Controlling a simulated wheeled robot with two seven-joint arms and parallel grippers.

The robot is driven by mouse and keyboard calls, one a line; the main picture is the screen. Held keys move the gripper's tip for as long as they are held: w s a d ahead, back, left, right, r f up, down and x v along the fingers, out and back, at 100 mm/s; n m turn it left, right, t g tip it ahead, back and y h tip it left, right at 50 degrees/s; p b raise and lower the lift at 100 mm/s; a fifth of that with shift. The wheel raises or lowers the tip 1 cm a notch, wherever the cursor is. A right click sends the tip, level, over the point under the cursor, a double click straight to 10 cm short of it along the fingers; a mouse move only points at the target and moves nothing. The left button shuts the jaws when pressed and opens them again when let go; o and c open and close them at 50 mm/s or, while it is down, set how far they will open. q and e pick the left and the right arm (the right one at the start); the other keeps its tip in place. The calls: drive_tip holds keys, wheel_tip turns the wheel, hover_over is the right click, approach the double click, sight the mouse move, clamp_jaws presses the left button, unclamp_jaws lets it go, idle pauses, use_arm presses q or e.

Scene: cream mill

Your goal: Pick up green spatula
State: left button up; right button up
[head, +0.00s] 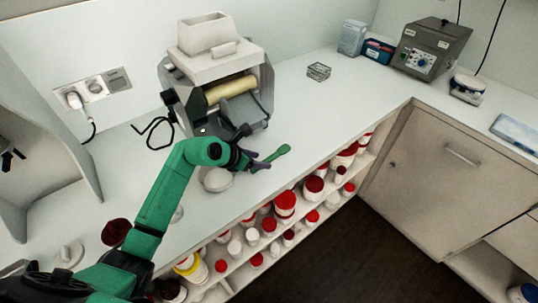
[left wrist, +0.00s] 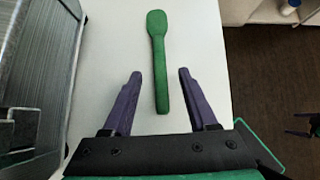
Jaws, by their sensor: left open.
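A green spatula (head: 277,153) lies on the white counter in front of the mill. In the left wrist view the spatula (left wrist: 158,60) lies lengthwise, with its wide end far and its handle end nearer to me. My left gripper (head: 257,162) is open at the spatula's handle end. In the left wrist view the two purple fingers of the left gripper (left wrist: 156,78) stand on either side of the handle end, with gaps on both sides. The fingers do not touch it. My right gripper (left wrist: 303,132) seems to show only as a dark part at the right edge of the left wrist view.
The mill (head: 220,85) with a cream roller stands just behind the gripper. A white dish (head: 217,180) sits beside the gripper on the counter (head: 310,115). Shelves below the front edge hold several red-lidded jars (head: 285,203). The counter right of the spatula is clear.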

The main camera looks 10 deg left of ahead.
use_arm(q)
drive_tip(key=shift+x, duration=0.95)
drive_tip(key=shift+r, duration=0.1)
clamp_jaws()
drive_tip(key=shift+r, duration=0.1)
